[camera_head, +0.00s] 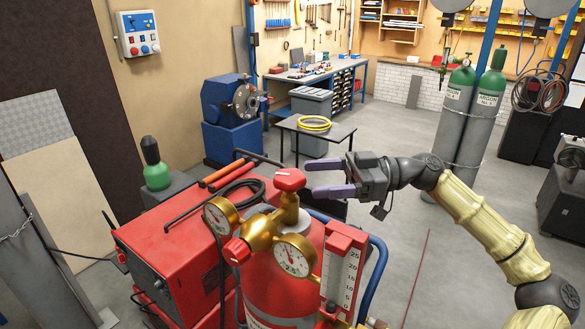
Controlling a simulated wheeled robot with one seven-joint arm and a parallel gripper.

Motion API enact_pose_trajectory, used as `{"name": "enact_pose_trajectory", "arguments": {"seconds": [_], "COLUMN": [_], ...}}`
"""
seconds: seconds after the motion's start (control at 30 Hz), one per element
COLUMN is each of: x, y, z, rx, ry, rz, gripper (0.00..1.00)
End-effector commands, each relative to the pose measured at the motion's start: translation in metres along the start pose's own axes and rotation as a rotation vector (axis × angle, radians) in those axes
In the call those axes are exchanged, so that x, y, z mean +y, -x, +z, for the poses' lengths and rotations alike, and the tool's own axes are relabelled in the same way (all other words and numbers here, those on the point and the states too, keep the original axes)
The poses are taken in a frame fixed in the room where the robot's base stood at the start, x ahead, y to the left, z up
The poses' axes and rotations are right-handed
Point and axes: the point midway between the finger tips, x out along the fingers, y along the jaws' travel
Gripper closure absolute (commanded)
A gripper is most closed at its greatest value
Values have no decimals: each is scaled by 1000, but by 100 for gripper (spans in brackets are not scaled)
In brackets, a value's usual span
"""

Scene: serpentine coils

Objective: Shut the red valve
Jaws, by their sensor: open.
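The red valve knob (290,179) sits on top of the brass regulator stem (287,208), above a red gas cylinder (285,290). My gripper (308,179) comes in from the right with its two purple fingers pointing left. The fingers are open, one above the other in the picture, with their tips just to the right of the knob. Nothing shows between them. I cannot tell whether a fingertip touches the knob. A second red knob (237,251) is on the regulator's left front.
Two gauges (217,216) (295,256) and a red flowmeter (342,268) crowd the regulator. A red welding machine (180,250) stands to the left. A small table (333,132) with a yellow hose is behind my gripper.

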Motion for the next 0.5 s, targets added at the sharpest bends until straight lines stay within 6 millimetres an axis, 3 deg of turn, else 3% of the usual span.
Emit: {"name": "enact_pose_trajectory", "arguments": {"seconds": [0.3, 0.5], "x": [0, 0], "y": [-49, -57], "z": [-3, 0], "rx": [0, 0], "ry": [-1, 0], "rz": [-2, 2], "gripper": [26, 26]}}
